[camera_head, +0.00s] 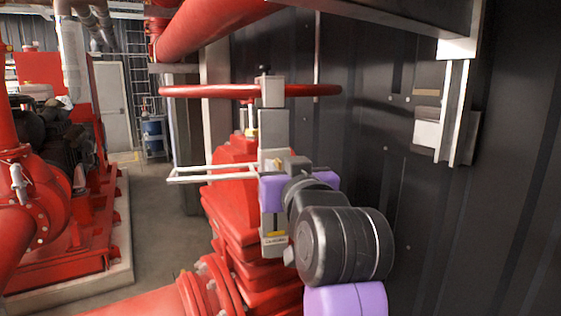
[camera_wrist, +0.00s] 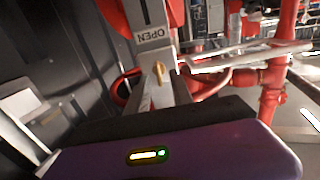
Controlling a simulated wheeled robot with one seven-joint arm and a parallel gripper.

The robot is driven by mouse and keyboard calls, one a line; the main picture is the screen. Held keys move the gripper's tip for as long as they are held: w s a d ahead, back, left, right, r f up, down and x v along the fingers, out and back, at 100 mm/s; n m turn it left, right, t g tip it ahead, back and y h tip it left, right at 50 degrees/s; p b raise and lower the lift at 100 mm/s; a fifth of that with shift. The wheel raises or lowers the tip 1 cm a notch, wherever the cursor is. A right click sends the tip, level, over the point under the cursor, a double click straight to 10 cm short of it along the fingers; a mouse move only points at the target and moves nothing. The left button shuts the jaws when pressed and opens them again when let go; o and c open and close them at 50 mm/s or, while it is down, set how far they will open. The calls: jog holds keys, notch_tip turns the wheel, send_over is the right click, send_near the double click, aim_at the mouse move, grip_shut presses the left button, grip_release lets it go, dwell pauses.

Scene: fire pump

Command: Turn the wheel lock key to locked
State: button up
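The red wheel (camera_head: 215,91) lies level atop the red valve, with a grey metal lock bracket (camera_head: 273,130) upright at its near side. In the wrist view, a small brass key (camera_wrist: 158,72) stands on the grey bracket (camera_wrist: 178,92), just beyond an OPEN label (camera_wrist: 153,35). My gripper (camera_head: 287,170) is in front of the bracket, close to its middle. In the head view my purple and black gripper parts cover part of the bracket, and I cannot make out the key clearly. The fingertips are not clear, so contact and opening cannot be told.
A white bar frame (camera_head: 205,174) sticks out left from the bracket. A dark corrugated wall (camera_head: 440,235) is close on the right, with a metal bracket (camera_head: 455,115) on it. Red pump equipment (camera_head: 60,205) stands left. Open floor (camera_head: 160,235) lies between.

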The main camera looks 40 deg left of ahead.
jog(key=shift+w+a, duration=0.35)
jog(key=shift+a, duration=0.05)
grip_shut()
